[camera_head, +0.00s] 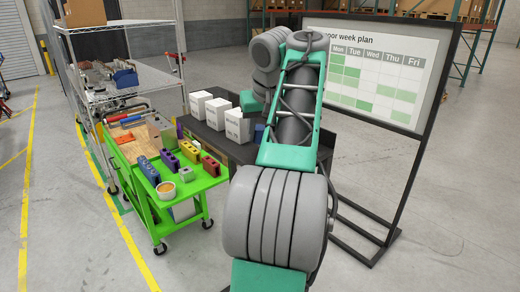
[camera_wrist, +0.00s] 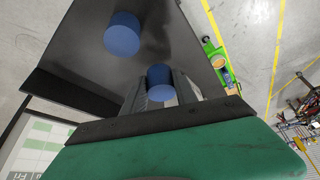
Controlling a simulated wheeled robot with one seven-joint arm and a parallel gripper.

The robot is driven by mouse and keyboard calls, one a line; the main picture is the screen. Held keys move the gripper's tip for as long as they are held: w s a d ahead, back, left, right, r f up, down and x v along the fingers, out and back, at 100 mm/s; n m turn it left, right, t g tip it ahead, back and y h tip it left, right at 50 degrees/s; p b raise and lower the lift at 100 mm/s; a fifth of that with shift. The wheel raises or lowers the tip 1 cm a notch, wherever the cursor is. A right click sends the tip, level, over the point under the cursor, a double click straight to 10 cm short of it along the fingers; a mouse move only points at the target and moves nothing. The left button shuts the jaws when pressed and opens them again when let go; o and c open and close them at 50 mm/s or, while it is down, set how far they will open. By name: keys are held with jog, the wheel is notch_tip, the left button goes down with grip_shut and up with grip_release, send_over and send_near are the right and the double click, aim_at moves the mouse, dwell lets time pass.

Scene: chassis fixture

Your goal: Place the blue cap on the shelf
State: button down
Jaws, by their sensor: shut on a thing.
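My gripper (camera_wrist: 161,88) is shut on a blue cap (camera_wrist: 159,76), a short round cylinder held between its two fingers in the wrist view. A second blue cylinder (camera_wrist: 122,33) stands apart on the dark table below. In the head view my arm hides the gripper and the held cap; a bit of blue (camera_head: 259,132) shows beside the arm over the table. The wire shelf unit (camera_head: 157,77) stands at the left in the head view, with a blue bin and other items on its middle level.
A dark table (camera_head: 215,143) holds several white boxes (camera_head: 238,126). A week-plan board (camera_head: 376,80) stands at right. The floor at left is clear.

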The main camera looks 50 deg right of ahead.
jog(key=shift+f+b, duration=0.95)
jog(key=shift+f, duration=0.65)
jog(key=c, duration=1)
grip_release()
jog(key=shift+r, duration=0.1)
jog(key=shift+o, duration=0.2)
jog(key=p+v, duration=1.1)
jog(key=v, duration=0.2)
jog(key=w+a+f+n+t+y, duration=0.1)
jog(key=w+a+f, duration=0.25)
jog(key=a, duration=0.45)
jog(key=w+a+f+n+y, duration=0.15)
jog(key=w+a, duration=0.25)
jog(key=a, duration=0.5)
jog(key=w+a+f+n+t, duration=0.15)
jog(key=w+a+f, duration=0.25)
jog(key=a, duration=0.4)
jog(key=s+a+f+n+g, duration=0.1)
jog(key=s+a+f+n, duration=0.2)
jog(key=s+a+f, duration=0.4)
jog(key=a+f, duration=0.5)
jog(key=f, duration=0.1)
jog(key=shift+a+f+n, duration=0.2)
jog(key=shift+a+n, duration=0.1)
jog(key=shift+a, duration=0.05)
